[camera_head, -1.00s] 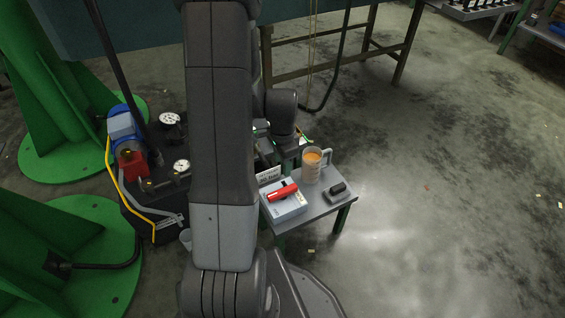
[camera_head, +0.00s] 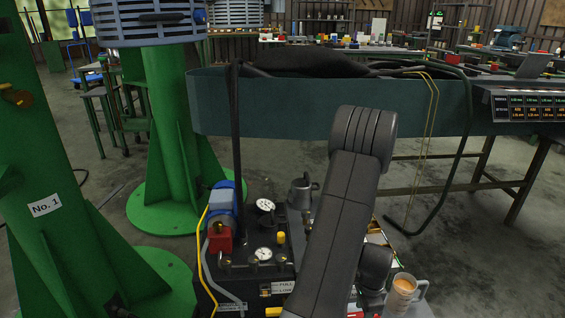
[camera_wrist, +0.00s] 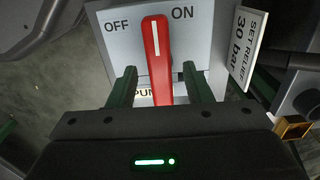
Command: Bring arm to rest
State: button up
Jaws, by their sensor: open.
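My gripper (camera_wrist: 158,88) is open in the wrist view, with its two green fingers spread apart and nothing clamped between them. A red switch handle (camera_wrist: 156,45) with a white stripe stands nearly upright between the OFF and ON labels of a pale switch box (camera_wrist: 190,52). The handle's lower part shows between the fingers, with gaps on both sides; I cannot tell how deep the fingers reach around it. My arm (camera_head: 345,200) rises in front of the pump unit in the head view and hides the switch box and gripper there.
A black pump unit (camera_head: 240,275) with gauges stands left of my arm. A measuring jug (camera_head: 402,294) with orange liquid stands at lower right. Green columns (camera_head: 170,140) are on the left. A long blue-green bench (camera_head: 270,105) crosses behind. A "SET RELIEF 30 bar" sign (camera_wrist: 247,47) is beside the switch.

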jog(key=shift+f, duration=0.5)
jog(key=shift+r, duration=0.1)
notch_tip(320, 180, up, 14)
jog(key=p, duration=0.5)
notch_tip(320, 180, down, 14)
jog(key=b, duration=0.5)
jog(key=shift+f, duration=0.25)
jog(key=shift+r+n, duration=0.25)
jog(key=shift+n, duration=0.65)
jog(key=n, duration=0.7)
jog(key=shift+r, duration=0.15)
